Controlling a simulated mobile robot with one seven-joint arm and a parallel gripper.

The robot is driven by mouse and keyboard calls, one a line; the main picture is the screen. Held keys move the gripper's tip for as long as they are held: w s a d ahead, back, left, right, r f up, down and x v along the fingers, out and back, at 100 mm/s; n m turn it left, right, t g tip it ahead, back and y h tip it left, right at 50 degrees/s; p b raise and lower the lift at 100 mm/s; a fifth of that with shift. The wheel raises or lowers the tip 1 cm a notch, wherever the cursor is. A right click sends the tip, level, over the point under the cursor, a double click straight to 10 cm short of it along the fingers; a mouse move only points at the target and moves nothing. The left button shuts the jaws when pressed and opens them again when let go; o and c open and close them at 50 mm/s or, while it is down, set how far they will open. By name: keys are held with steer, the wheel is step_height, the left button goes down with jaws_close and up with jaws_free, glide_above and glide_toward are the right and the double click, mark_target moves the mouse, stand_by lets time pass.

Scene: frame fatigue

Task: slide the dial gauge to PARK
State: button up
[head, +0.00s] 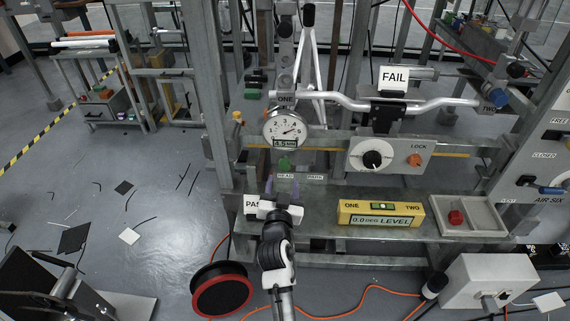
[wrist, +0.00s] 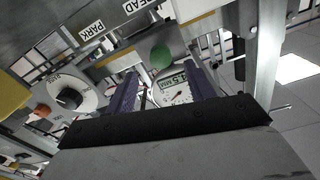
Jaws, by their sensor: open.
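The dial gauge (head: 285,128) has a round white face and a small digital readout, and stands on the grey rail above the READ label (head: 286,176). The PARK label (head: 315,176) is just to its right. A green knob (head: 285,162) hangs below the gauge. My gripper (head: 283,186) is open below the knob, its purple fingers pointing up. In the wrist view, which is turned over, the gauge (wrist: 175,91) and green knob (wrist: 161,57) show between the open fingers. I see no contact, and the gap to the knob is hard to judge.
A handlebar (head: 435,104) with a FAIL sign (head: 394,77) is clamped above the rail. A box with a black dial (head: 372,160) and orange LOCK knob (head: 414,160) is to the right. A yellow level (head: 381,214) and grey tray (head: 468,216) lie on the lower shelf.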

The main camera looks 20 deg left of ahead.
mark_target(285, 168)
steer(key=p+x, duration=0.1)
steer(key=x, duration=0.6)
steer(key=shift+w+a+p, duration=0.15)
steer(key=shift+w+p, duration=0.2)
steer(key=shift+w, duration=0.05)
jaws_close()
